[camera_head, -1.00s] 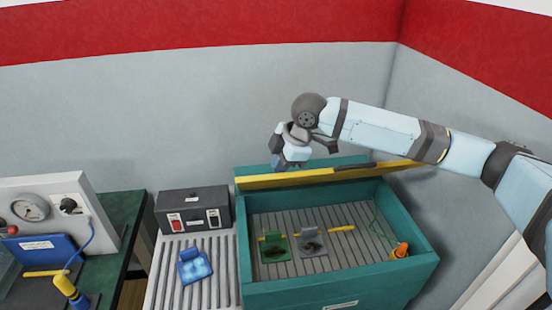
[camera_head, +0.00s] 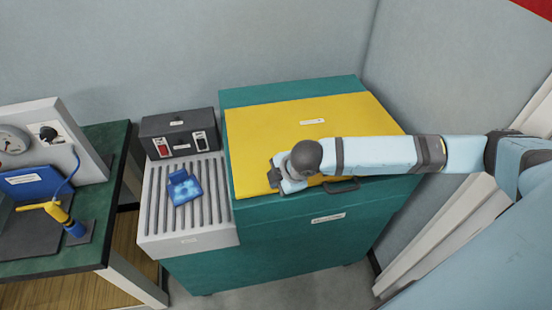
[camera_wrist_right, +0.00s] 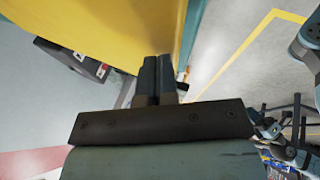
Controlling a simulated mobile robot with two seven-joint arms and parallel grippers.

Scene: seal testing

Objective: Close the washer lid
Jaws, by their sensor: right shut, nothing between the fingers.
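The yellow washer lid (camera_head: 300,125) lies flat over the top of the teal washer (camera_head: 300,240) and covers its inside. A dark handle (camera_head: 342,186) shows at the lid's front edge. My right gripper (camera_head: 278,180) is at the front left part of the lid, with my arm reaching across it from the right. In the right wrist view the fingers (camera_wrist_right: 157,75) are together and empty, next to the yellow lid (camera_wrist_right: 110,30). Whether they touch the lid is hard to tell. My left gripper is not in view.
A ribbed grey side table (camera_head: 155,215) stands left of the washer, holding a blue part (camera_head: 184,187) and a dark switch box (camera_head: 180,134). Further left, a green bench (camera_head: 110,150) carries a gauge panel (camera_head: 50,140) and a yellow-and-blue tool (camera_head: 66,218).

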